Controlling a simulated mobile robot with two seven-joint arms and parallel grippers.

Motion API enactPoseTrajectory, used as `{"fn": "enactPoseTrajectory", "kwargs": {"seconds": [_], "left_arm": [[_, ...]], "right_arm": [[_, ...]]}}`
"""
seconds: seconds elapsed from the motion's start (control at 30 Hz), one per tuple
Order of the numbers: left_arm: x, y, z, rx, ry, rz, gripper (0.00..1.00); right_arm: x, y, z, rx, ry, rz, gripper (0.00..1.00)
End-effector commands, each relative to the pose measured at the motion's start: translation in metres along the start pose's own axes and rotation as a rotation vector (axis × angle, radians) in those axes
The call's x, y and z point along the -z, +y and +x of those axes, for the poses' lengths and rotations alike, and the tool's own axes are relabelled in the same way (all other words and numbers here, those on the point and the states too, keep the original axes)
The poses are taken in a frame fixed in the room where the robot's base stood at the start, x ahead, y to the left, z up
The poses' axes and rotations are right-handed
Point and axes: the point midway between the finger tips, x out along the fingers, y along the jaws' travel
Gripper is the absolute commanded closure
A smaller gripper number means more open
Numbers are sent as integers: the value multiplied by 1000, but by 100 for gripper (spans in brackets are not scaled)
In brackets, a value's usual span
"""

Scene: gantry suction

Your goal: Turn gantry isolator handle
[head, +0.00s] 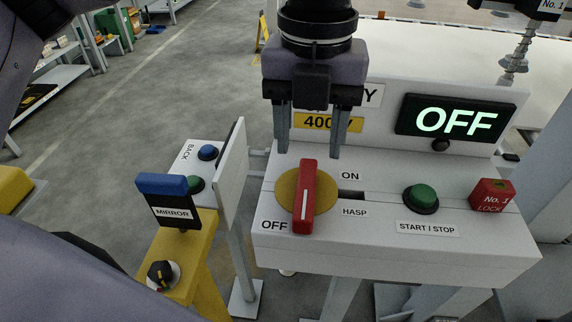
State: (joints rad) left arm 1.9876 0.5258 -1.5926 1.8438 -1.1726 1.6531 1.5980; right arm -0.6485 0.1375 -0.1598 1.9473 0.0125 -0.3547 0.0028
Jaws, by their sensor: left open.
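The isolator handle (304,197) is a red bar with a white line on a round yellow disc (286,192), on the sloped top of a white control box (370,254). It stands nearly upright in the picture, its lower end by the OFF label and its upper end left of the ON label. My left gripper (309,152) is open, its two grey fingers pointing down just above and behind the handle's upper end. The fingers look apart from the handle, with nothing between them. My right gripper is not in view.
A green START/STOP button (421,198) and a red No. 1 lock (492,195) sit right of the handle. A lit display (455,118) reads OFF. A yellow post with a blue MIRROR block (164,185) and a white upright panel (232,172) stand close on the left.

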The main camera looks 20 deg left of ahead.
Motion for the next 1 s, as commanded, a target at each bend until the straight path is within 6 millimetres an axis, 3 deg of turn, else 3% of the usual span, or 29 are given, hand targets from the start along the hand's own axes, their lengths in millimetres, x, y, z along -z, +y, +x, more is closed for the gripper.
{"fn": "enactPoseTrajectory", "kwargs": {"seconds": [0.5, 0.87, 1.0], "left_arm": [[0, 1, 64, -1, 2, -16, 47], [0, 0, 71, 1, 0, -14, 47], [0, 0, 71, 0, 0, -14, 89]], "right_arm": [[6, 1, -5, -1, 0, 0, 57], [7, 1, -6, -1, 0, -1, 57], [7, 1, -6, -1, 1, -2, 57]]}}
